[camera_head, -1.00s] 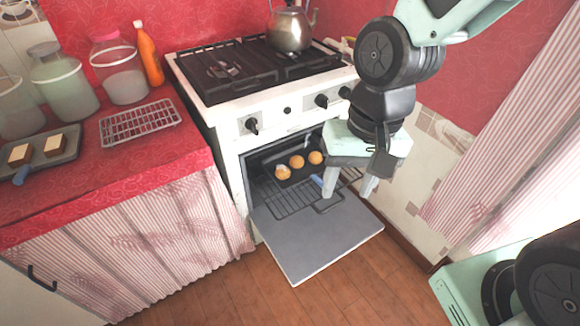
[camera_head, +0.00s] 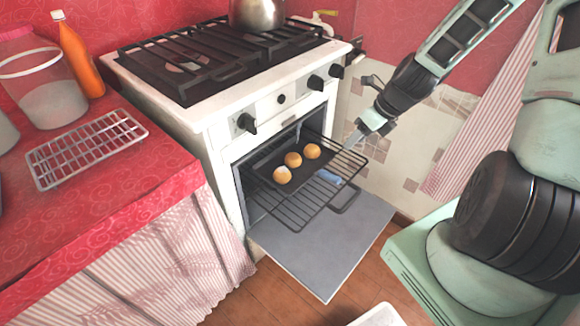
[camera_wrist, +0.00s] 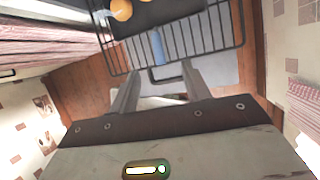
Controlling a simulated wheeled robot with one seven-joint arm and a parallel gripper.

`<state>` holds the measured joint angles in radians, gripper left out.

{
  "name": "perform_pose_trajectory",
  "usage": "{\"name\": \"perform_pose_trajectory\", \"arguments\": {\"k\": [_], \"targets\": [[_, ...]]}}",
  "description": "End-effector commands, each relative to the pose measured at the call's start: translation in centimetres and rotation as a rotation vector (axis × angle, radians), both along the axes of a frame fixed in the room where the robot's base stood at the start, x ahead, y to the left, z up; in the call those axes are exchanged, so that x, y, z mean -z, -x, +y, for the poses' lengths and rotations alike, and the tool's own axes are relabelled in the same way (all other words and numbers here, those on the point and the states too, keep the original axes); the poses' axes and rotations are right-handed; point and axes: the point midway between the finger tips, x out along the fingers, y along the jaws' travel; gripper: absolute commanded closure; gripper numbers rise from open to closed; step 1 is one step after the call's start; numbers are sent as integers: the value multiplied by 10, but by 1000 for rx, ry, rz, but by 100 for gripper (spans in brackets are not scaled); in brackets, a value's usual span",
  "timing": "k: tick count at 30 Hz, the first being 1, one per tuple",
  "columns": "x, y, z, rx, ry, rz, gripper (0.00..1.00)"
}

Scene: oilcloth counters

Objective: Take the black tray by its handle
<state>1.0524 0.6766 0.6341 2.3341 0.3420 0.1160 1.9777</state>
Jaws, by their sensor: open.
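The black tray (camera_head: 268,161) rests on the wire rack (camera_head: 300,211) at the oven's mouth, with three round golden buns on it. Its blue handle (camera_head: 328,177) points out of the oven toward the right. In the wrist view the handle (camera_wrist: 158,47) lies between and beyond the fingertips, over the rack bars; the tray itself (camera_wrist: 146,12) shows only partly at the top. My gripper (camera_head: 355,138) is open and empty to the right of the rack. Its fingers (camera_wrist: 158,78) show apart in the wrist view, with the handle outside their grasp.
The oven door (camera_head: 325,250) hangs open below the rack. The stove top (camera_head: 220,60) carries a kettle (camera_head: 258,14). On the red counter (camera_head: 120,210) at left are a wire cooling rack (camera_head: 88,150), a jar (camera_head: 50,100) and an orange bottle (camera_head: 80,60). A tiled wall stands right of the stove.

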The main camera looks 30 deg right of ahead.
Motion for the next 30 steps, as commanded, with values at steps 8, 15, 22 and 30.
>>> {"name": "perform_pose_trajectory", "arguments": {"k": [8, 15, 22, 30], "targets": [[51, -16, 17, -5, -4, 4, 52], [92, -30, 31, -6, -2, 2, 52], [107, -35, 36, -4, 0, 1, 52], [140, -40, 52, -9, -1, 2, 52]]}}
